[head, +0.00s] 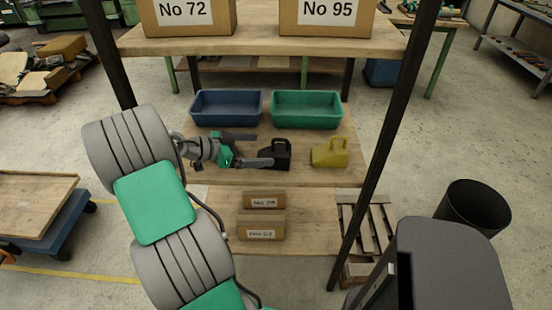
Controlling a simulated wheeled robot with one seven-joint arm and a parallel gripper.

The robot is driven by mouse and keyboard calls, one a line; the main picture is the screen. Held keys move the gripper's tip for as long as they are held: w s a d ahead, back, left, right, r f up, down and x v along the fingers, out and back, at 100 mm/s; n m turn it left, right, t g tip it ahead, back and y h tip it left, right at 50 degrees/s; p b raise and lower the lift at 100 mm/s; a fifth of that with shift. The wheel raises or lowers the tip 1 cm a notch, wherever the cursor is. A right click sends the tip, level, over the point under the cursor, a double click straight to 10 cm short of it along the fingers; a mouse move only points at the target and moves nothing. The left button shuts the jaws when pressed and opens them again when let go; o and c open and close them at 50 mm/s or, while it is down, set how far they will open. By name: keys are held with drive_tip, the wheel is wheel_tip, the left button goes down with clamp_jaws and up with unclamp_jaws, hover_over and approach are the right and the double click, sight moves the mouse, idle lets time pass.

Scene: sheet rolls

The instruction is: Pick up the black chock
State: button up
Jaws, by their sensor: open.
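The black chock (280,152) sits on the middle shelf of the rack, a small block with a raised loop handle. My gripper (263,150) reaches in from the left at shelf height, its two fingers spread apart and pointing right. The chock is just right of the gap between the fingers. The near fingertip overlaps the chock's lower left in the picture; I cannot tell whether it touches. The far finger ends behind and left of the chock. A yellow chock (330,153) of similar shape stands to its right, apart from it.
A blue bin (226,107) and a green bin (306,108) stand behind the chocks. Labelled boxes stand on the upper shelf (265,41) and the lower shelf (220,197). Dark rack posts (385,140) flank the shelves. A black waste bin (472,210) stands at right.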

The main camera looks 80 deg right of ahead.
sight(282, 150)
drive_tip(key=p+x, duration=0.1)
drive_tip(key=x, duration=0.5)
drive_tip(key=shift+s+d+f, duration=0.1)
drive_tip(key=shift+s+d, duration=0.05)
drive_tip(key=shift+s, duration=0.2)
drive_tip(key=shift+c, duration=0.2)
drive_tip(key=shift+w, duration=0.1)
drive_tip(key=c, duration=1.7)
